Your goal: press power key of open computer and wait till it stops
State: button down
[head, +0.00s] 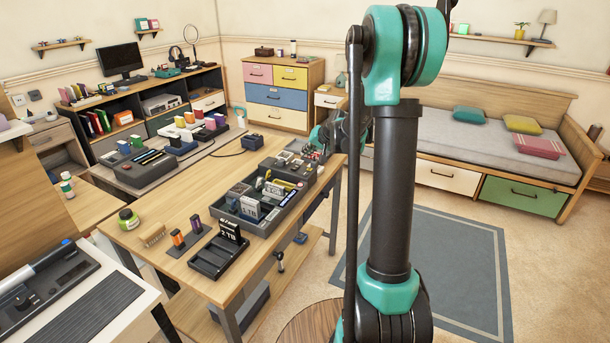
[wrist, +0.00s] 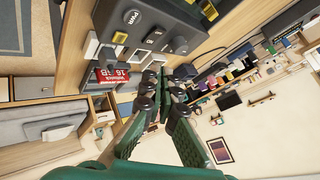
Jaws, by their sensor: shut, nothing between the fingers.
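The open computer is a dark grey case (head: 272,172) with parts in it, at the far right end of the wooden table. In the wrist view its dark grey panel (wrist: 170,18) fills the top, with round black keys. The power key (wrist: 133,17) is a round dark key beside a "PWR" label. My gripper (wrist: 160,82) is shut and empty, below the panel in the picture and apart from the power key. Whether a fingertip touches the case I cannot tell. In the head view my arm partly covers the gripper region.
A red 16 GB memory card (wrist: 112,75) stands near the fingers. A monitor (head: 121,60) stands on the back shelf. A bed (head: 440,125) stands at the right.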

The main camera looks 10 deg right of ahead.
aim_at(307, 174)
jog(key=shift+f, duration=3.2)
jog(key=shift+f, duration=0.15)
jog(key=shift+f, duration=0.25)
jog(key=shift+f, duration=0.35)
jog(key=shift+r, duration=0.8)
jog(key=shift+r, duration=2.5)
